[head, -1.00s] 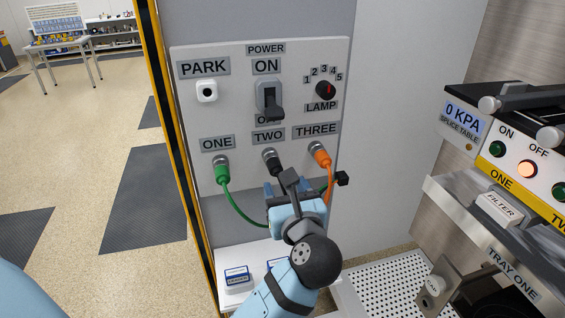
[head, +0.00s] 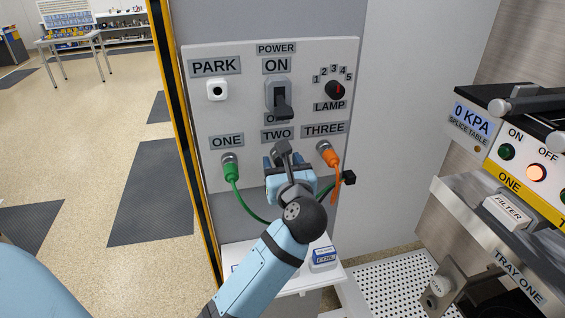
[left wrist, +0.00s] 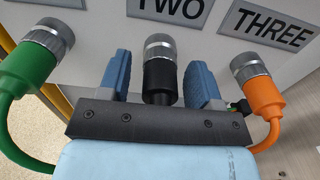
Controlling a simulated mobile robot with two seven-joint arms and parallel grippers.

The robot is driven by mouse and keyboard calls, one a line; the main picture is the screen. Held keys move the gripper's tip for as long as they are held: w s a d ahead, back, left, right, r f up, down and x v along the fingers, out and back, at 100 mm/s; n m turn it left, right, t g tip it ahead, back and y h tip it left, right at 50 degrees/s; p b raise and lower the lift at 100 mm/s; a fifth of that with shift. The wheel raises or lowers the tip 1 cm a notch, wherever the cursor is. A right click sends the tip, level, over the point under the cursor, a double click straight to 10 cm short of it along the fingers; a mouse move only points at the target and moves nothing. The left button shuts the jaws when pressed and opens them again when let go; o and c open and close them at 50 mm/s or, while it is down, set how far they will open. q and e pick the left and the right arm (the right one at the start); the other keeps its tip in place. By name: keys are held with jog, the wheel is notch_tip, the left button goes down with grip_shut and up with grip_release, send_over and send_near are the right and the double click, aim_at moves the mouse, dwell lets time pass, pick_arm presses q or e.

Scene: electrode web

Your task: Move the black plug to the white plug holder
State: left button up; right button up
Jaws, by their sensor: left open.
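The black plug (left wrist: 160,75) sits in the socket under the label TWO, with a silver collar at its top. My left gripper (left wrist: 160,82) is open, with one blue finger on each side of the black plug; gaps show between the fingers and the plug. In the head view my left gripper (head: 281,160) covers the plug. The white plug holder (head: 217,90) is on the panel under the label PARK, and its round hole looks empty. My right gripper is not in view.
The green plug (head: 231,171) is in socket ONE and the orange plug (head: 329,158) in socket THREE, close on either side. Their cables hang near my gripper. The power switch (head: 280,98) and lamp knob (head: 335,90) are above. A white shelf (head: 300,283) holds small boxes below.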

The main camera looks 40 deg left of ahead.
pick_arm(q)
jog(key=c, duration=1)
jog(key=shift+v, duration=0.8)
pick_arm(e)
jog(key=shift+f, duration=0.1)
pick_arm(q)
jog(key=shift+b+v, duration=0.3)
jog(key=shift+v, duration=0.85)
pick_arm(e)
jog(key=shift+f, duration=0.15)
